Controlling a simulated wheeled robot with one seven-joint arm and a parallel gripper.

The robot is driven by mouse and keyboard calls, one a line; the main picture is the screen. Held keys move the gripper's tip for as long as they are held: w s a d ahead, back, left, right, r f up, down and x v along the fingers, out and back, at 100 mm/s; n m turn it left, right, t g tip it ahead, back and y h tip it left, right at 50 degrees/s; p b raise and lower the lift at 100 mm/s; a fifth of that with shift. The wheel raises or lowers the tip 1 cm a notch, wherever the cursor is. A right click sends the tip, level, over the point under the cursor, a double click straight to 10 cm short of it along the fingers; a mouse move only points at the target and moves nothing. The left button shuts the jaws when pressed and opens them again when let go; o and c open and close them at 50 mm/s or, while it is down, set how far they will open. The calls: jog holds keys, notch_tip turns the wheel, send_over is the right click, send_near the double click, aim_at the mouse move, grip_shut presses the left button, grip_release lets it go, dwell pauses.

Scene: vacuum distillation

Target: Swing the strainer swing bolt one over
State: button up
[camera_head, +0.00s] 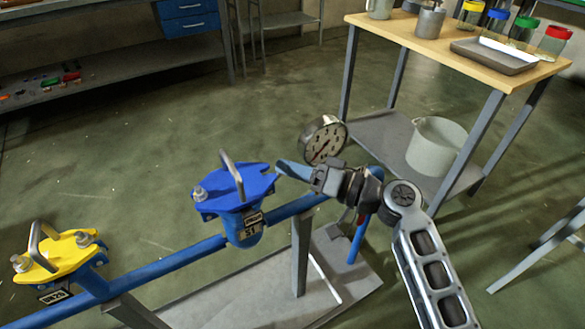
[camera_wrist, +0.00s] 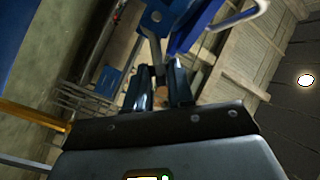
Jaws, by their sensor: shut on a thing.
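The blue strainer (camera_head: 243,222), tagged S1, stands on a blue pipe with its blue lid (camera_head: 238,188) on top. A grey handle (camera_head: 231,170) rises from the lid. One swing bolt (camera_head: 200,193) shows at the lid's left lug. My gripper (camera_head: 284,169) is at the lid's right side, reaching in from the right. It is shut on the right-hand swing bolt, which its fingers hide in the head view. In the wrist view the fingers (camera_wrist: 163,92) are close together below a blue lug; the bolt's tilt cannot be told.
A yellow-lidded strainer (camera_head: 62,250) stands lower left on the same pipe (camera_head: 165,262). A pressure gauge (camera_head: 324,140) is close behind my gripper. A wooden-topped table (camera_head: 440,45) with jars and a white bucket (camera_head: 436,146) stands at the upper right. Open floor lies behind the strainers.

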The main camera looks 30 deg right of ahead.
jog(key=shift+f+b, duration=0.2)
jog(key=shift+b, duration=0.15)
grip_shut()
jog(key=f+m+t+b, duration=0.1)
jog(key=m+b, duration=0.1)
jog(key=b, duration=0.1)
jog(key=f+m+t+b, duration=0.1)
jog(key=m+b, duration=0.1)
jog(key=b, duration=0.2)
jog(key=d+f+m+t+b, duration=0.1)
jog(key=m+b, duration=0.1)
jog(key=b, duration=0.2)
jog(key=shift+f+t+y, duration=0.25)
jog(key=shift+t+y, duration=0.05)
jog(key=shift+y, duration=0.1)
jog(key=shift+a+m+t+b, duration=0.1)
jog(key=shift+m+t+b, duration=0.3)
jog(key=shift+m+b, duration=0.45)
jog(key=o, duration=0.6)
grip_release()
jog(key=shift+s, duration=0.1)
